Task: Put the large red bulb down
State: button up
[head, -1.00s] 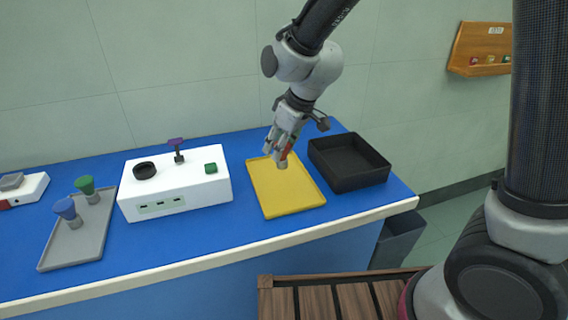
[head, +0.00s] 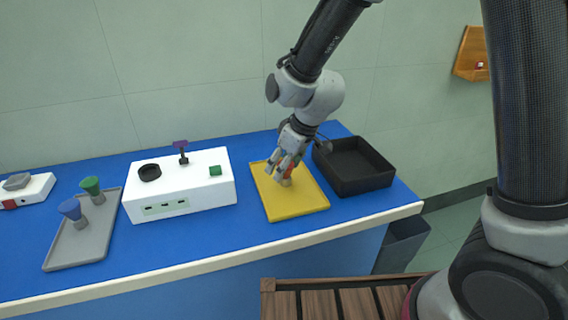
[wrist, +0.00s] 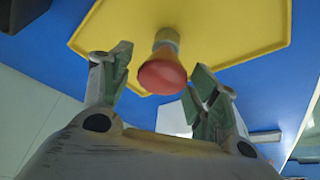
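The large red bulb (wrist: 162,72) has a red head and a pale tan base. In the wrist view its base points to the yellow tray (wrist: 230,30), and it seems to stand upright there. In the head view the bulb (head: 287,173) is partly hidden by my fingers, over the middle of the yellow tray (head: 297,207). My gripper (head: 283,168) is low over that tray. In the wrist view my gripper (wrist: 157,78) is open, with a finger on either side of the red head and clear of it at least on the left.
A black bin (head: 362,184) stands close right of the yellow tray. A white instrument box (head: 180,190) with a purple-topped piece is to the left. A grey tray (head: 66,252) holds a blue bulb (head: 70,209) and a green bulb (head: 91,185). Bare blue bench lies in front.

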jog(key=s+d+r+m, duration=0.2)
jog(key=s+d+r, duration=0.1)
jog(key=d+r, duration=1)
jog(key=s+d+r+m+h, duration=0.1)
jog(key=s+d+r+m, duration=0.2)
jog(key=s+d, duration=0.5)
jog(key=s+d+r+m+t+h, duration=0.1)
jog(key=s+d+r+m+h, duration=0.1)
jog(key=s+d+m, duration=0.3)
jog(key=s+d+r, duration=0.1)
jog(key=s+d, duration=0.3)
jog(key=d, duration=0.4)
jog(key=shift+s+d+r+h, duration=0.2)
jog(key=shift+r+h, duration=0.1)
jog(key=shift+r, duration=0.1)
